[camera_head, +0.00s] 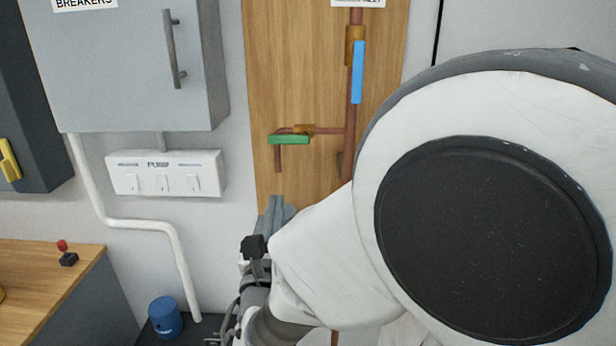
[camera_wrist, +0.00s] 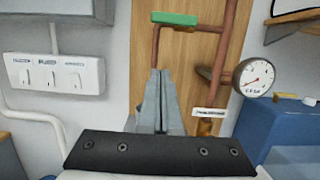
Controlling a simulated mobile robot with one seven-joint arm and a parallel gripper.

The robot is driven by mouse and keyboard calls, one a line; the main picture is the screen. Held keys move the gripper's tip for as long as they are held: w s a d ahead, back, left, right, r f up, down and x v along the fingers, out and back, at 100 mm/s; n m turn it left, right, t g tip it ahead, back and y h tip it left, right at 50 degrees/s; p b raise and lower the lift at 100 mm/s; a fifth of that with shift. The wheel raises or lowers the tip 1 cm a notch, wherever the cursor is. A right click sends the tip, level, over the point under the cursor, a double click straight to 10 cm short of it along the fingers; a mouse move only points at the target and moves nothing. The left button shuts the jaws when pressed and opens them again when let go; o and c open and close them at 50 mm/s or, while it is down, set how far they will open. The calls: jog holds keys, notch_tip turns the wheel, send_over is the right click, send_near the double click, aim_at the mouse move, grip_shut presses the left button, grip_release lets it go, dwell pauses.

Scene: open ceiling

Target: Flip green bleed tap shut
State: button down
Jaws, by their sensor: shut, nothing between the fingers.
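The green bleed tap handle (camera_head: 289,139) lies horizontally on a small brass-coloured valve (camera_head: 304,129) that branches left from the vertical copper pipe. In the wrist view the green handle (camera_wrist: 175,19) is at the top, above my fingertips. A short copper outlet (camera_head: 278,160) hangs down below the handle's left end. My gripper (camera_head: 275,203) is below the handle and apart from it, with its fingers pointing up. In the wrist view my gripper's fingers (camera_wrist: 158,78) are together with nothing between them. My arm hides the lower part of the pipework in the head view.
A blue lever (camera_head: 358,72) stands vertical on the main pipe above. A pressure gauge (camera_wrist: 252,77) sits right of the pipe. A switch panel (camera_head: 165,173) and grey breaker cabinet (camera_head: 140,65) are left. The wooden board (camera_head: 280,60) around the tap is bare.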

aim_at(289, 138)
jog(key=w+r, duration=0.3)
jog(key=w, duration=0.1)
jog(key=w+r+p, duration=0.1)
jog(key=w+r, duration=0.1)
jog(key=w, duration=0.1)
jog(key=shift+a+r, duration=0.2)
jog(key=shift+r, duration=0.15)
